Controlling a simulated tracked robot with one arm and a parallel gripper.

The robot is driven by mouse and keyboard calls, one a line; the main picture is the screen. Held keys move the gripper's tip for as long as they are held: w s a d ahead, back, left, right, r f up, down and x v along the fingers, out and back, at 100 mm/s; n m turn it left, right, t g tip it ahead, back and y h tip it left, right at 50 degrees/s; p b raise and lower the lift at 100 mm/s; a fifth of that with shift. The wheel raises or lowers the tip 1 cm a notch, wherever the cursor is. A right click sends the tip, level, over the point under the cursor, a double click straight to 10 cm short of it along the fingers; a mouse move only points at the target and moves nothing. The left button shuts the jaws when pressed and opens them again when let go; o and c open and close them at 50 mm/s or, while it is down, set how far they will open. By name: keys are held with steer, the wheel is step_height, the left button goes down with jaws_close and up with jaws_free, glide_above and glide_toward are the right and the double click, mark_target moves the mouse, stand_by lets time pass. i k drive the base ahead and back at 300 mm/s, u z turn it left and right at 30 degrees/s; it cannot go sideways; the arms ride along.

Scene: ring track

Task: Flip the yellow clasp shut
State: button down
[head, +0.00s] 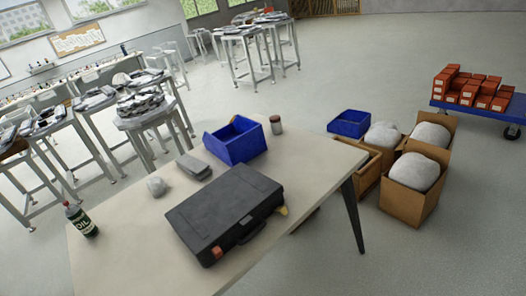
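A dark grey case (225,208) lies flat with its lid down on a pale table (120,262). The yellow clasp (282,211) is at the right end of the case's front side and appears to stick outward from it. A red-orange clasp (216,253) is at the left end of the same side and looks flat against it. A dark handle (253,231) is between the two clasps. My gripper does not show in the head view.
On the table are a blue bin (236,142), a small jar (276,125), a grey block (194,167), a whitish lump (156,186) and an oil bottle (82,220). Cardboard boxes (408,205) stand right of the table. The floor at lower right is clear.

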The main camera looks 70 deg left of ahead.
mark_target(282, 209)
steer(key=u, duration=0.3)
steer(key=i, duration=0.55)
steer(key=u, duration=0.35)
steer(key=k, duration=0.85)
steer(key=u, duration=0.15)
steer(key=i, duration=0.85)
steer(key=z, duration=0.05)
